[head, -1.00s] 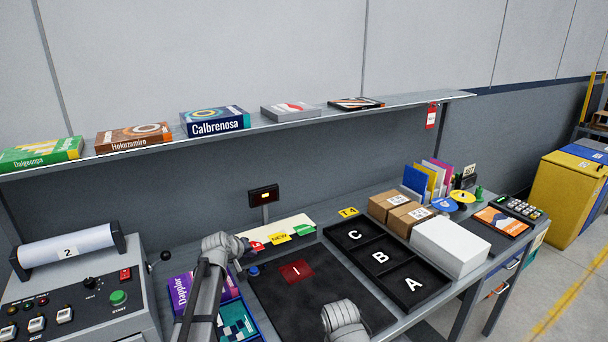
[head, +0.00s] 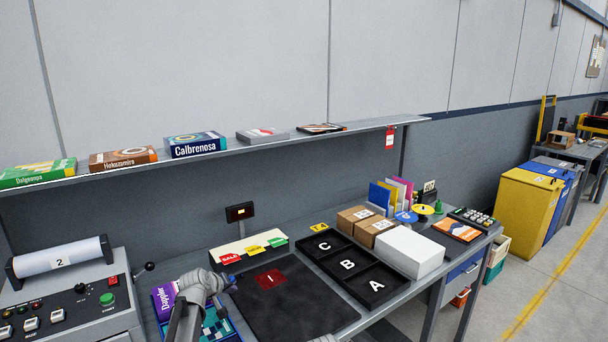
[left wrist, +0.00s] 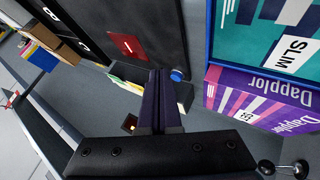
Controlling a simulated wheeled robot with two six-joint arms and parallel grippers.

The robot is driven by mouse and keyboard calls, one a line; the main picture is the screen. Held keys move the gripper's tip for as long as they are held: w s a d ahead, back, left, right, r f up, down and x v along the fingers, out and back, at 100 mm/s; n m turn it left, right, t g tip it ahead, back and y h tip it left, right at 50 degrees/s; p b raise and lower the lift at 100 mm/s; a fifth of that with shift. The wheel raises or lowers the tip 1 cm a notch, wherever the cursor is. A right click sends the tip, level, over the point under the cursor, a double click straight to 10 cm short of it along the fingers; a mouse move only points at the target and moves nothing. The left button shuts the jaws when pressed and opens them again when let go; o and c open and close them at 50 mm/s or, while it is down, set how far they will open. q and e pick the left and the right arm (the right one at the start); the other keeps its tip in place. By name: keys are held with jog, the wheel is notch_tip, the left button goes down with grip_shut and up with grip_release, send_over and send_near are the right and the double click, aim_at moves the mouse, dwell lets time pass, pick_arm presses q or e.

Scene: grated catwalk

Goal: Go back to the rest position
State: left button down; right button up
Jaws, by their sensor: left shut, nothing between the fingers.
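My left gripper (head: 226,281) is beside the left edge of the dark work mat (head: 300,310), near the purple Dapplor box (head: 165,300). In the left wrist view its two fingers (left wrist: 162,82) are pressed together with nothing between them. The Dapplor box also shows at the right of that view (left wrist: 262,100), clear of the fingers. A blue button (left wrist: 177,75) lies close to the fingertips in that view. My right gripper is not in view; only a sliver of what seems to be my right arm shows at the bottom edge of the head view.
A black tray marked A, B, C (head: 322,258) sits right of the mat. Brown cartons (head: 365,222) and a white box (head: 410,250) stand beyond it. A shelf (head: 245,148) with several boxes runs above. A machine with a roll (head: 75,300) is at left.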

pick_arm(q)
jog(key=s+d+f+m+g, duration=0.1)
jog(key=s+d, duration=0.1)
jog(key=s+d+f+m+g, duration=0.1)
jog(key=s+d, duration=0.2)
jog(key=s+d+f+m, duration=0.1)
jog(key=s+d, duration=0.2)
jog(key=shift+d+g, duration=0.1)
jog(key=shift+g, duration=0.3)
jog(key=s+d+m+g, duration=0.1)
jog(key=s+d, duration=0.1)
jog(key=s, duration=0.1)
jog(key=s+d+f+m, duration=0.1)
jog(key=s+d, duration=0.1)
jog(key=s, duration=0.1)
jog(key=s+d+f+g, duration=0.1)
jog(key=s, duration=0.2)
jog(key=shift+s+d+f+m+g, duration=0.1)
jog(key=shift+s+d+m+g, duration=0.2)
jog(key=shift+d+m, duration=0.1)
jog(key=s+d+m+g+y, duration=0.1)
jog(key=s+m+g, duration=0.1)
jog(key=s, duration=0.6)
jog(key=s+d+f+m+g+y, duration=0.1)
jog(key=s+m+g+y, duration=0.1)
jog(key=s, duration=0.7)
jog(key=shift+s+d+f+y, duration=0.15)
jog(key=shift+s+d+y, duration=0.15)
jog(key=shift+d, duration=0.1)
